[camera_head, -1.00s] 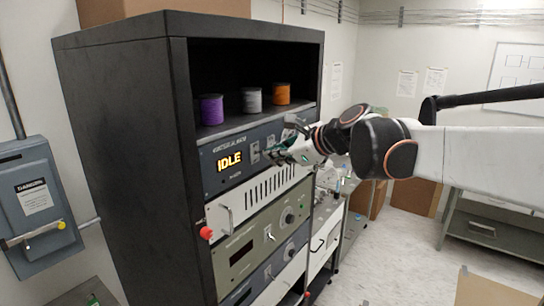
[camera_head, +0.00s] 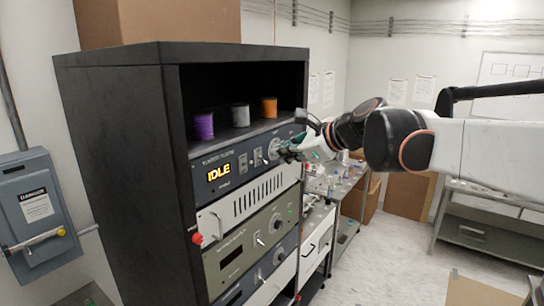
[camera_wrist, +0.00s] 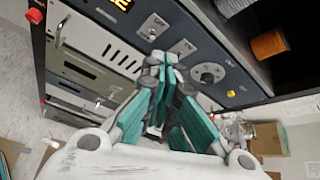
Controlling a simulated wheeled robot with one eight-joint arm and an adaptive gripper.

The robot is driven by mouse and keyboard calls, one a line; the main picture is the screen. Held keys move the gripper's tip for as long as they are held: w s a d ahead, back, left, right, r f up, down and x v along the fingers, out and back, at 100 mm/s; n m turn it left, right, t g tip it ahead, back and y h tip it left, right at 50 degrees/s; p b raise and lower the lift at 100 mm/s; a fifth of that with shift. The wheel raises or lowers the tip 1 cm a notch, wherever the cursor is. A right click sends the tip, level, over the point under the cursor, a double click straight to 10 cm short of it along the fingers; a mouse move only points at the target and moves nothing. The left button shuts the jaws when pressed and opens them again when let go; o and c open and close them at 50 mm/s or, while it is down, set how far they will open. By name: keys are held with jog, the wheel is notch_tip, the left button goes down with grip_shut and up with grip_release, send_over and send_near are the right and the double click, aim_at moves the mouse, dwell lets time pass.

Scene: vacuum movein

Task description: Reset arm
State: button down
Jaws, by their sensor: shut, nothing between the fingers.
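My gripper (camera_head: 284,155) is in front of the upper panel of the black equipment rack (camera_head: 120,150), near its right side. In the wrist view its teal fingers (camera_wrist: 168,68) come together at the tips with nothing between them. Behind the tips is the dark control panel (camera_wrist: 195,45) with toggle switches and a round knob (camera_wrist: 208,73). The tips appear close to the panel; I cannot tell whether they touch it. The panel's display (camera_head: 219,172) reads IDLE in the head view.
Purple (camera_head: 203,126), grey (camera_head: 240,115) and orange (camera_head: 269,107) spools stand on the rack's open shelf. A red knob (camera_head: 197,238) sits at the rack's front edge. A grey breaker box (camera_head: 38,205) is at left. A workbench (camera_head: 335,185) stands right of the rack.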

jog(key=s+d+f+n+h+b, duration=0.2)
jog(key=s+d+f+n+b, duration=0.2)
jog(key=f, duration=1.6)
jog(key=s+d+f+n+g+h+b, duration=0.1)
jog(key=s+d+f+n+h+b, duration=0.2)
jog(key=s+f+n+b, duration=0.7)
jog(key=s+d+f+n+h+b, duration=0.3)
jog(key=s+d+f+n+b, duration=0.4)
jog(key=s+f+b, duration=0.9)
notch_tip(320, 180, down, 14)
jog(key=b, duration=0.9)
jog(key=shift+f+g+b, duration=0.25)
jog(key=shift+g+b, duration=0.05)
jog(key=shift+g, duration=0.1)
